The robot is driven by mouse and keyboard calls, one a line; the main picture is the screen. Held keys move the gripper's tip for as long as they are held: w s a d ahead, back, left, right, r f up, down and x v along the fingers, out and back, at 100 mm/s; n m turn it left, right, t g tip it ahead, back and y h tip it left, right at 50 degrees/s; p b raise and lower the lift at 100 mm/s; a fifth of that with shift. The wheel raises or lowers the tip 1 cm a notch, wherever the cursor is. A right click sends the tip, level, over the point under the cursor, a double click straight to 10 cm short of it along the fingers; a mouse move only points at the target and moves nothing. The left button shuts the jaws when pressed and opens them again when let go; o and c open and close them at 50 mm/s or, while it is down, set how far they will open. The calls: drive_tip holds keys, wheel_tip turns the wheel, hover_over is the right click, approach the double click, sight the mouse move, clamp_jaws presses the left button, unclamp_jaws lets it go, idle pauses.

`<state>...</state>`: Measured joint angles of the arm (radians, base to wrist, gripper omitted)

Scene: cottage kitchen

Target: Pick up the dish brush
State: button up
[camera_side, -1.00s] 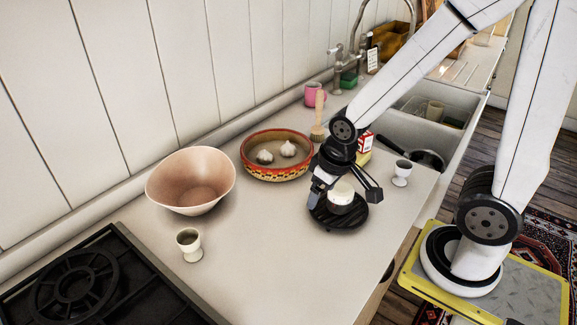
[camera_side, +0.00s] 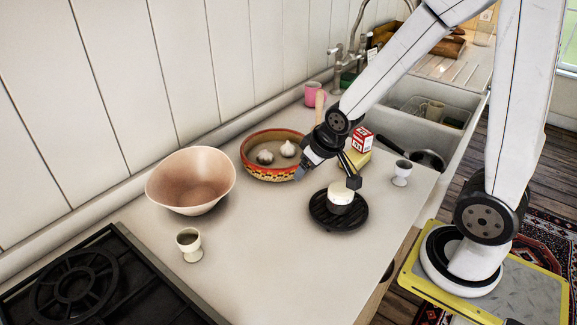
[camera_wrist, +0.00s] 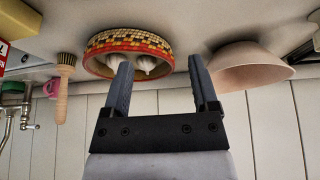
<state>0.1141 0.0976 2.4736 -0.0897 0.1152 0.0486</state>
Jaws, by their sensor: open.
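The dish brush (camera_side: 320,102) stands upright behind the counter's middle. Its wooden handle shows above my wrist in the side view, and its lower part is hidden behind my arm. In the wrist view the brush (camera_wrist: 63,95) appears upside down at the left, with dark bristles. My gripper (camera_side: 326,177) is open and empty above the counter, in front of the patterned bowl and apart from the brush.
The patterned bowl (camera_side: 270,174) holds garlic. A black trivet (camera_side: 325,219) carries a white-topped round object (camera_side: 341,194) below my gripper. A red box (camera_side: 362,140), egg cups (camera_side: 401,173), a pink mug (camera_side: 314,92) and a pink bowl (camera_side: 190,187) stand around.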

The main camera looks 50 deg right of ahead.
drive_tip(key=w+d+r+m+t+h, duration=0.1)
drive_tip(key=w+d+r+t, duration=0.15)
drive_tip(key=w+d, duration=0.45)
wheel_tip(320, 180, up, 5)
drive_tip(key=t+h, duration=0.2)
drive_tip(key=t, duration=0.8)
hover_over(322, 104)
drive_tip(key=v, duration=0.2)
drive_tip(key=shift+d+f, duration=0.1)
drive_tip(key=shift+f, duration=0.1)
drive_tip(key=shift+f, duration=0.1)
drive_tip(key=shift+f, duration=2.8)
drive_tip(key=shift+f, duration=0.1)
drive_tip(key=shift+f, duration=0.5)
drive_tip(key=shift+x, duration=2.55)
